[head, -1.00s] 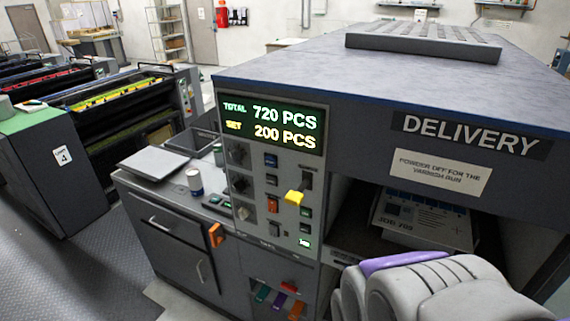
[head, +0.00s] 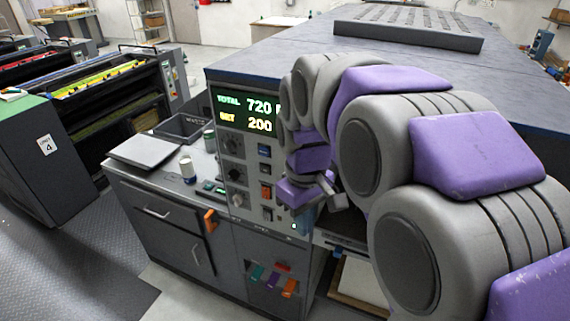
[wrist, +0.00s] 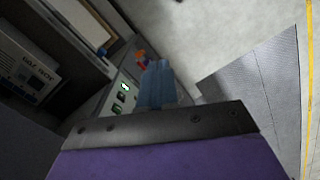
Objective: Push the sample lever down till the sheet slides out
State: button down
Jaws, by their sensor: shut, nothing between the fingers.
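My gripper (head: 303,221) is shut and empty, in front of the right side of the control panel (head: 236,176) in the head view. Its blue-grey fingers also show in the wrist view (wrist: 158,86), beside the panel's lit green button (wrist: 124,86). The yellow-handled sample lever is hidden behind my gripper and arm in the head view, and I cannot make it out in the wrist view. I cannot tell whether the fingers touch it. A pale sheet or board (head: 362,282) lies low in the delivery opening; I cannot tell whether it is the sample sheet.
The display (head: 246,112) is partly covered by my arm. An orange handle (head: 210,221) sticks out beside the panel, and coloured handles (head: 272,278) sit below it. Open floor lies at left.

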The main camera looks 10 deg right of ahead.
jog(key=shift+w+r+n+t+p, duration=0.25)
jog(key=shift+w+r+n+p, duration=1.5)
jog(key=shift+w, duration=3.5)
jog(key=shift+w+r+n+t+p, duration=0.25)
jog(key=shift+w+r+n+p, duration=0.75)
jog(key=shift+w+r, duration=2.85)
jog(key=f, duration=0.3)
jog(key=w+f, duration=0.1)
jog(key=f, duration=0.3)
jog(key=w+f, duration=0.1)
jog(key=f, duration=0.2)
jog(key=shift+w+d+f, duration=0.25)
jog(key=shift+d+f, duration=0.1)
jog(key=f, duration=0.3)
jog(key=d+f, duration=0.1)
jog(key=f, duration=0.2)
jog(key=shift+d, duration=0.1)
jog(key=shift+a+f, duration=0.1)
jog(key=shift+a, duration=0.4)
